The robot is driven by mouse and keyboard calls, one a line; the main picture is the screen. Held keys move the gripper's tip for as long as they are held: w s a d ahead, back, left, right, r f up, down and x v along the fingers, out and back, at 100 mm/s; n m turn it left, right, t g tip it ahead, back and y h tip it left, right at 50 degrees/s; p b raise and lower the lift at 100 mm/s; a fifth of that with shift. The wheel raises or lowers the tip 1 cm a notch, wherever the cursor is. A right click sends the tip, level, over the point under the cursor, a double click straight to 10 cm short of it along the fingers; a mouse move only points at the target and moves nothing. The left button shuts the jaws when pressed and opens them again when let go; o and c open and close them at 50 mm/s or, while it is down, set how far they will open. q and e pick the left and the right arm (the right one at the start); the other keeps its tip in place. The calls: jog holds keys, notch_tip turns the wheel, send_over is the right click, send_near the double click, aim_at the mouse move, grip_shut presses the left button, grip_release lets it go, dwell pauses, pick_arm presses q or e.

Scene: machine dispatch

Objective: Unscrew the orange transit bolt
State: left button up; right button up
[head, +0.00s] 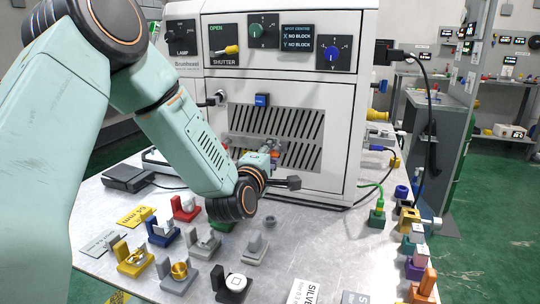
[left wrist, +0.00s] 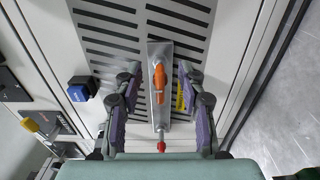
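The orange transit bolt (left wrist: 159,78) shows in the left wrist view, on a narrow grey metal plate (left wrist: 155,112) in front of the machine's slotted vent panel (left wrist: 112,22). My left gripper (left wrist: 159,68) is open, with one finger on each side of the plate. Clear gaps show between both fingers and the bolt, so nothing is held. In the head view my left gripper (head: 273,148) is at the vent panel, partly hidden by my wrist, and I cannot make out the bolt there. My right gripper is in neither view.
The white machine (head: 343,120) stands on the table. A blue button (head: 262,100) sits above the vent, and a yellow-handled shutter switch (head: 232,49) is higher up. Several small mounted parts, including a red one (head: 185,209), stand on the table's front left. Cables run at the right.

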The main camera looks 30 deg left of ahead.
pick_arm(q)
jog(key=v, duration=0.4)
jog(key=shift+p, duration=0.3)
dwell(0.6)
